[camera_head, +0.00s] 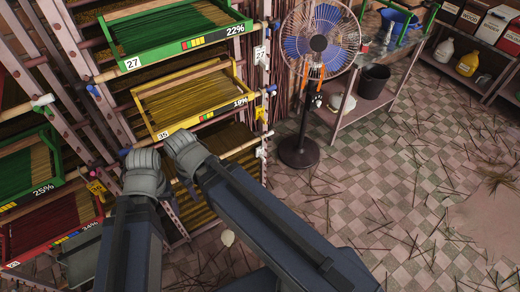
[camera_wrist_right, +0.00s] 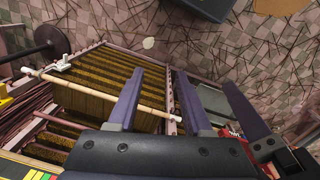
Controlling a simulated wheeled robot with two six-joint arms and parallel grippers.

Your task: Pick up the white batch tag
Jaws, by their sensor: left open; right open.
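A small white tag (camera_head: 261,55) with dark marks hangs on the rack post beside the green tray, in the head view. A pale oval piece (camera_head: 227,237) lies on the floor, and it also shows in the wrist view (camera_wrist_right: 149,42); I cannot tell what it is. My left gripper (camera_head: 142,160) is in front of the rack, below and left of the white tag and apart from it. My right gripper (camera_head: 181,145) is beside it, also below the tag. In the right wrist view my right gripper (camera_wrist_right: 158,92) has its fingers apart with nothing held between them.
The rack holds a green tray (camera_head: 187,42), a yellow tray (camera_head: 197,99) and a red tray (camera_head: 52,222). A yellow tag (camera_head: 262,115) hangs on the post. A fan (camera_head: 318,44) stands right of the rack. Loose sticks litter the tiled floor (camera_head: 400,200), which is otherwise mostly open.

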